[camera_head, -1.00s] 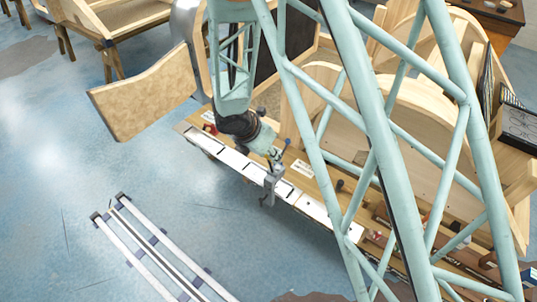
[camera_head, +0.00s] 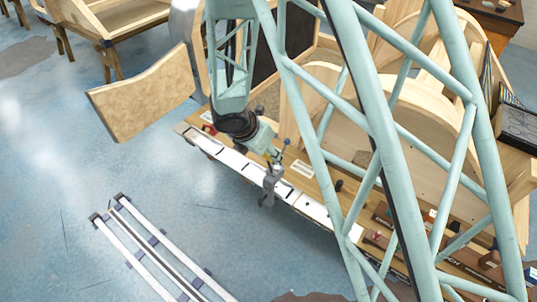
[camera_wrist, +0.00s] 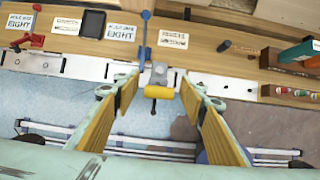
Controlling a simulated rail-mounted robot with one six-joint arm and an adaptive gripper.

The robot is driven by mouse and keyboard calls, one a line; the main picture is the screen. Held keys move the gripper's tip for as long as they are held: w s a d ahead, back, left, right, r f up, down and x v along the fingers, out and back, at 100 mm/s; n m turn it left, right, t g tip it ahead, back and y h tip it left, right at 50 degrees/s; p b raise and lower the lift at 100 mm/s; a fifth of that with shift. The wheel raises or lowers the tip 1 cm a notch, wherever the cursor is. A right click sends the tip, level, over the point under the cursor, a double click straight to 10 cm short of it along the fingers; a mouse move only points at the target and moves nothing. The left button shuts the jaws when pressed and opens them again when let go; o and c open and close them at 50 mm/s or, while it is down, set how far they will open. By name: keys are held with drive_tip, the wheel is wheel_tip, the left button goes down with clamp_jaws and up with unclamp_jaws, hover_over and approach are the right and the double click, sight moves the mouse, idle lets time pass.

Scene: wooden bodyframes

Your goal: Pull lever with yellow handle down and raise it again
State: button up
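The yellow handle (camera_wrist: 160,92) is a short horizontal cylinder in the middle of the wrist view. It sits in front of a small grey block (camera_wrist: 159,73) at the white-strip edge of the wooden board. A black tip hangs below it. My gripper (camera_wrist: 159,81) is open, its two yellow-padded fingers standing on either side of the handle. A gap shows on both sides, so the handle does not look gripped. In the head view my gripper (camera_head: 271,182) is at the board's front edge; the yellow handle cannot be made out there.
A blue lever (camera_wrist: 143,37) stands upright just behind the handle. A red lever (camera_wrist: 28,38) is at the far left, a black knob (camera_wrist: 224,46) to the right. Small bottles and wooden parts (camera_wrist: 300,52) are farther right. Metal rails (camera_head: 160,255) lie on the blue floor.

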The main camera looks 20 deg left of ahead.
drive_tip(key=d+v, duration=0.1)
drive_tip(key=v, duration=1)
drive_tip(key=shift+a, duration=0.5)
drive_tip(key=shift+r, duration=0.1)
